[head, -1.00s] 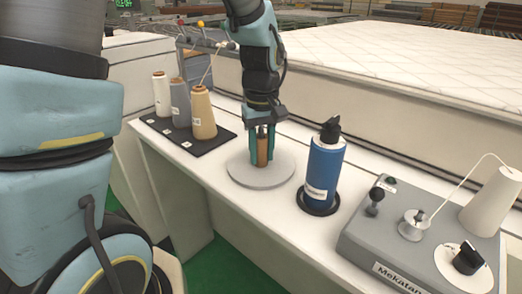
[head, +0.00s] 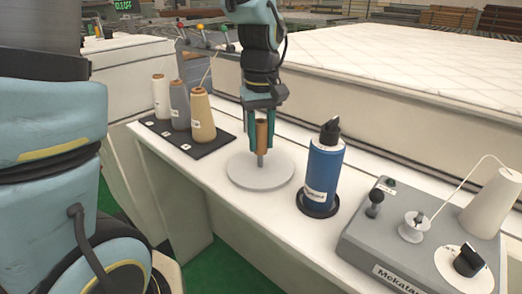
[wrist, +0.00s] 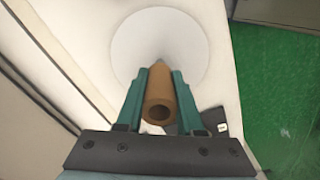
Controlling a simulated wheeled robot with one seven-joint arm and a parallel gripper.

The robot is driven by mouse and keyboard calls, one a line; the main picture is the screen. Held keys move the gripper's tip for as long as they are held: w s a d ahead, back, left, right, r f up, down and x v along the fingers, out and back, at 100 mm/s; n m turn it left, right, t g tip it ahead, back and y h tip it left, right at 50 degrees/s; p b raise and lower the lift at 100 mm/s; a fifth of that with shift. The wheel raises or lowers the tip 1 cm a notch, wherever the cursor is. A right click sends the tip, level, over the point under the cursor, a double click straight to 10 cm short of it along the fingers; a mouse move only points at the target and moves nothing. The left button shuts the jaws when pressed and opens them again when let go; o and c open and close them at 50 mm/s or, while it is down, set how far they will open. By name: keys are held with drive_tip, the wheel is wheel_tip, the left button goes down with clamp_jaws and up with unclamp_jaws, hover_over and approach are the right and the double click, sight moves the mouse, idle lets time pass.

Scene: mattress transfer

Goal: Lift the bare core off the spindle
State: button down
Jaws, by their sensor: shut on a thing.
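The bare core (head: 261,134) is a brown hollow tube, held upright between the green fingers of my gripper (head: 261,140). The core also shows in the wrist view (wrist: 160,104), with its open end toward the camera and a finger on each side. The grey spindle (head: 261,160) shows below the core's lower end, standing on a round pale plate (head: 245,175). The core is raised above the plate. Whether the spindle's top is still inside the core is hidden.
Three thread cones, white, grey and tan (head: 202,118), stand on a black mat (head: 224,134) at left. A grey winding machine (head: 395,235) is farther right. A quilted mattress (head: 400,70) lies behind.

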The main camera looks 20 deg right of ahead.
sight(261, 132)
wheel_tip(261, 132, up, 14)
idle(0.4)
drive_tip(key=shift+f, duration=0.15)
